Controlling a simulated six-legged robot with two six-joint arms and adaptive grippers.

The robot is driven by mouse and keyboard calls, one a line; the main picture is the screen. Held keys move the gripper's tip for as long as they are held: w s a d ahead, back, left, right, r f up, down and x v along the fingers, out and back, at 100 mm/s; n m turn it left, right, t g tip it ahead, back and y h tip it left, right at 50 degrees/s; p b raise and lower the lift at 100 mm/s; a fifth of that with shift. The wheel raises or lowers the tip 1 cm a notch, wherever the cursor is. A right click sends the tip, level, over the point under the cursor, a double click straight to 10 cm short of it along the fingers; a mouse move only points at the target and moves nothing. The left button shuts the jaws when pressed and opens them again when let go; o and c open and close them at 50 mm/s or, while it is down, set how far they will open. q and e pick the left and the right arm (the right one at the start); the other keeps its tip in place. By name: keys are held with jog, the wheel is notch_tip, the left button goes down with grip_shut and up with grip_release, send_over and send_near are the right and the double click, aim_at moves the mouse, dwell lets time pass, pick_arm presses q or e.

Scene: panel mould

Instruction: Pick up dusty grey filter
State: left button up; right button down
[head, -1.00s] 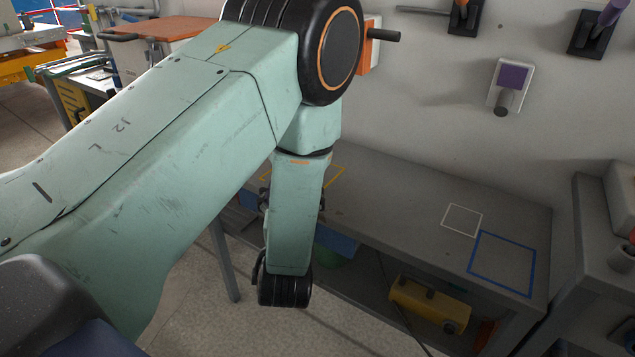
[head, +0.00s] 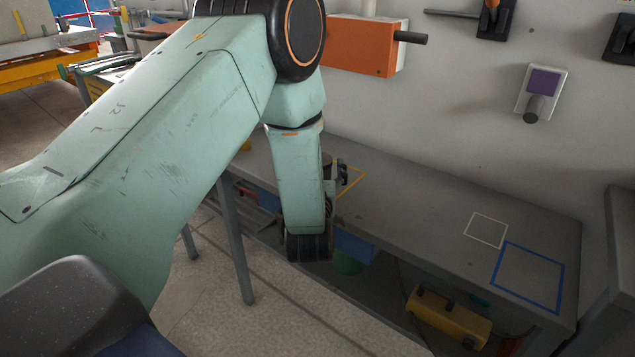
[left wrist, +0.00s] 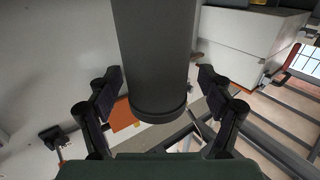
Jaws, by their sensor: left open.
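A dark grey cylinder (left wrist: 155,55) fills the upper middle of the left wrist view, with its round rimmed end towards the picture's centre. It looks like the grey filter, but I cannot confirm dust on it. My left gripper (left wrist: 162,88) is open, with one dark finger on each side of the cylinder. I see a gap on both sides; how deep the cylinder sits between the fingers is unclear. In the head view my left gripper (head: 342,175) is mostly hidden behind my left forearm, above the bench, and the filter cannot be made out there. My right gripper is not in view.
The grey bench (head: 420,205) bears a yellow outline (head: 356,182), a white square outline (head: 486,231) and a blue square outline (head: 528,277); its right part is clear. An orange box (head: 362,46) is on the wall behind. A yellow unit (head: 448,318) sits below the bench top.

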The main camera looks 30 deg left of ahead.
pick_arm(q)
jog(key=shift+d+r, duration=0.1)
jog(key=shift+d, duration=0.1)
jog(key=shift+c, duration=0.5)
jog(key=shift+a, duration=0.1)
jog(key=c, duration=1.4)
jog(key=shift+o, duration=0.2)
notch_tip(320, 180, up, 9)
jog(key=p, duration=0.3)
jog(key=shift+r, duration=0.5)
jog(key=shift+s+r, duration=0.1)
jog(key=shift+r, duration=0.5)
jog(key=s+d+f+m+t+h, duration=0.1)
jog(key=s+d+f+m+h, duration=0.2)
jog(key=d, duration=0.6)
jog(key=s+d+f+m+t+h, duration=0.1)
jog(key=s+d+f+m+h, duration=0.2)
jog(key=s+d+f+h, duration=0.3)
notch_tip(320, 180, down, 4)
jog(key=s+d, duration=0.2)
jog(key=shift+d+r, duration=0.2)
jog(key=shift+d, duration=0.2)
